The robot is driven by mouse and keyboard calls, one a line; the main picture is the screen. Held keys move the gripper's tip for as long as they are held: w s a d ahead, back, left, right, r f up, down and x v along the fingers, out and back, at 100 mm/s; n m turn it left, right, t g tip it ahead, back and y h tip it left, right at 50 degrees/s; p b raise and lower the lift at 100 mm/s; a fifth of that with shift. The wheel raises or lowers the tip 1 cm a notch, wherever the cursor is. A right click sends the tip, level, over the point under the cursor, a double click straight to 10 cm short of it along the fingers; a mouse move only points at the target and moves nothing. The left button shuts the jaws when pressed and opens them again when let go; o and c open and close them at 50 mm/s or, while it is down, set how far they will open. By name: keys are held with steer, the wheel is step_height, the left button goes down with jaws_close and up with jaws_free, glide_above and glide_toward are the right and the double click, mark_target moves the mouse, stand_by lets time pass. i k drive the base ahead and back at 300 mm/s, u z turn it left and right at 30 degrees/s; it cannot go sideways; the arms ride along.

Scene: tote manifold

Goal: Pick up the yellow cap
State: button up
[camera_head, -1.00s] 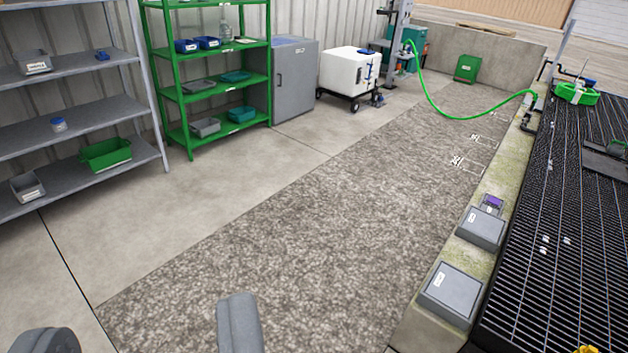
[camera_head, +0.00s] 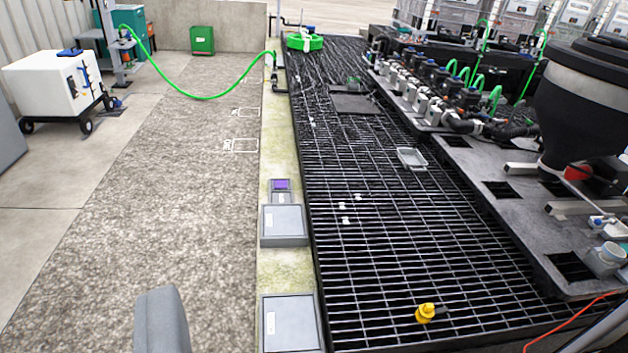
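The yellow cap (camera_head: 425,313) sits on the black grating (camera_head: 375,265) at the lower right of the view. It is small, and a dark piece shows against its right side; I cannot tell whether the two are joined. One grey finger of my gripper (camera_head: 161,320) shows at the bottom left, over the rough floor strip and well to the left of the cap. The other finger is not in view. Nothing is seen held.
Grey boxes (camera_head: 285,225) line the concrete curb (camera_head: 273,150) left of the grating. A black hopper (camera_head: 588,105) and valve manifold (camera_head: 440,105) stand at right. A grey tray (camera_head: 411,158) lies on the grating. A green hose (camera_head: 200,96) crosses the floor behind.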

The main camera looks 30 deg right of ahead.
mark_target(425, 312)
steer(key=z, duration=0.6)
steer(key=i, duration=1.05)
steer(key=z, duration=0.55)
steer(key=k, duration=0.65)
steer(key=z, duration=0.25)
steer(key=i, duration=0.7)
steer(key=u, duration=0.15)
